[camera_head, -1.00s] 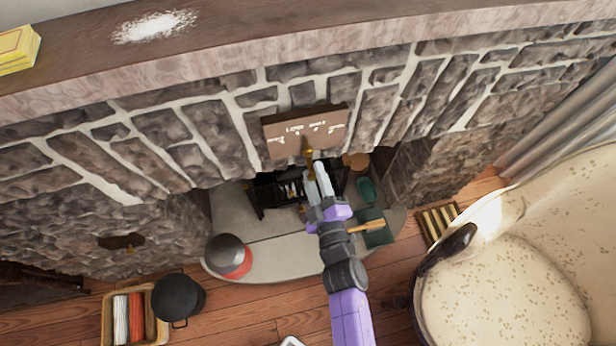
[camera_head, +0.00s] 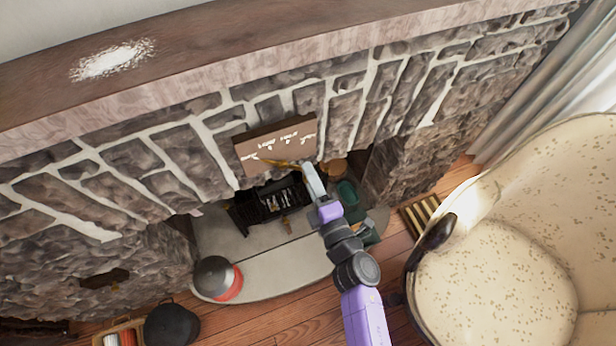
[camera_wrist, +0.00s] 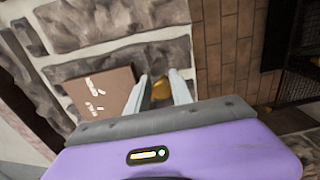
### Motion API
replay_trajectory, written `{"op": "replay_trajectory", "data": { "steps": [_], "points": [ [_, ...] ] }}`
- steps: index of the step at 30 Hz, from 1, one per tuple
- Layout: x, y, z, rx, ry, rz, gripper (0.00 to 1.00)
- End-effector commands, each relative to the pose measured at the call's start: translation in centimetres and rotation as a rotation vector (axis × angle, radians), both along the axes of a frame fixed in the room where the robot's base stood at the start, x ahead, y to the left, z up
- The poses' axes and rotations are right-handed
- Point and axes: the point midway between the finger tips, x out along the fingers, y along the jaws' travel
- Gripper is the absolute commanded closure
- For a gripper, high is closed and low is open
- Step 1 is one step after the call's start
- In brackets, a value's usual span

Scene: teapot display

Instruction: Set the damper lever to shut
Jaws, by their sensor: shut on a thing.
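The damper plate (camera_head: 290,138) is a brown board with white lettering, mounted on the stone chimney front above the firebox. The lettering is too small to read surely. The brass damper lever (camera_head: 276,162) lies along the plate's lower edge, its thin end toward the leftmost label. My gripper (camera_head: 307,172) is at the lever's right end, just below the plate's right part. In the wrist view, the lever's brass knob (camera_wrist: 161,89) sits between the two grey fingers of my gripper (camera_wrist: 160,84), which are shut on it. The plate (camera_wrist: 101,91) shows left of the fingers.
The black fire grate (camera_head: 270,200) stands in the opening below. A dark round pot with a red base (camera_head: 216,278) sits on the grey hearth (camera_head: 270,267). A green container (camera_head: 347,192) is right of the grate. A speckled cream armchair (camera_head: 510,250) fills the right side.

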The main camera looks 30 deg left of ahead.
Motion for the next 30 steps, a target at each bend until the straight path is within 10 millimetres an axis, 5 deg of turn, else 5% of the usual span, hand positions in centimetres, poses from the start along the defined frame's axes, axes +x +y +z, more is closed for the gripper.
{"op": "replay_trajectory", "data": {
  "steps": [14,15,18,30],
  "points": [
    [-0.5,0.7,0.4,-0.007,-0.019,0.019,1.00],
    [-0.5,0.7,0.4,-0.007,-0.019,0.019,0.71],
    [-0.4,0.6,0.3,-0.007,-0.018,0.017,0.54],
    [-0.6,-0.4,0.1,-0.009,-0.012,0.006,0.54]
  ]
}}
